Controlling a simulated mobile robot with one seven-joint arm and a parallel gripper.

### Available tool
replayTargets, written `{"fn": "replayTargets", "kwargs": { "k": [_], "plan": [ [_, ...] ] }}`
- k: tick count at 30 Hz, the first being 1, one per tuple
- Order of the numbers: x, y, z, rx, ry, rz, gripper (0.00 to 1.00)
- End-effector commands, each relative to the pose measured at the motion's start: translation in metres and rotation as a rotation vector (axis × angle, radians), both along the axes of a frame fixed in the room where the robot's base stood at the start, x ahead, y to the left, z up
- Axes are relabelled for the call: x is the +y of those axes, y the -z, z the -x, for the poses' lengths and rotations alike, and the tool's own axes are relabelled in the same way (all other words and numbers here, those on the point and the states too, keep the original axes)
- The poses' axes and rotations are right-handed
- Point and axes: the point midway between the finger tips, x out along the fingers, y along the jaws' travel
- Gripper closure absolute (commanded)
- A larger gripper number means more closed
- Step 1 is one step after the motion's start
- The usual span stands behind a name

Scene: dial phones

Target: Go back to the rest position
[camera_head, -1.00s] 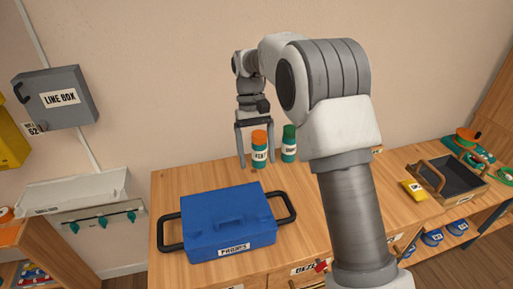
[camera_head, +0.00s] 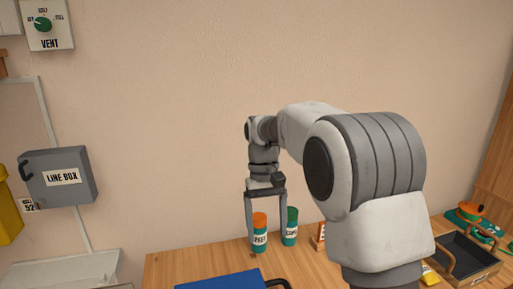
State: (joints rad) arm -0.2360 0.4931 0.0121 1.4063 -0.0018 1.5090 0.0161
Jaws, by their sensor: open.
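My gripper (camera_head: 268,250) points down at the back of the wooden bench. Its two long fingers are apart. An orange-capped container (camera_head: 259,233) with a white label shows between the fingers in the picture. I cannot tell whether the fingers touch it or stand in front of or behind it. A green-capped container (camera_head: 289,227) stands just to the right of the gripper. My arm reaches in from the lower right and hides part of the bench.
The wooden bench (camera_head: 170,265) carries a blue case (camera_head: 230,281) at the front, cut off by the frame. A dark tray (camera_head: 470,255) with a wooden handle sits at the right. A grey line box (camera_head: 58,177) and a vent dial (camera_head: 43,25) are on the wall.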

Motion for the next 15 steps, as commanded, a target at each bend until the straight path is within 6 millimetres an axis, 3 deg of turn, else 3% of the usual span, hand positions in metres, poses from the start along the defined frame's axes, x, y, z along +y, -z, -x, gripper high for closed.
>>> {"fn": "replayTargets", "kwargs": {
  "k": [1,6,15],
  "plan": [
    [-0.008,-0.014,0.009,-0.036,0.011,-0.008,0.18],
    [-0.031,-0.044,0.039,-0.146,0.046,-0.031,0.18],
    [-0.067,-0.077,0.102,-0.342,0.105,-0.061,0.18]
  ]
}}
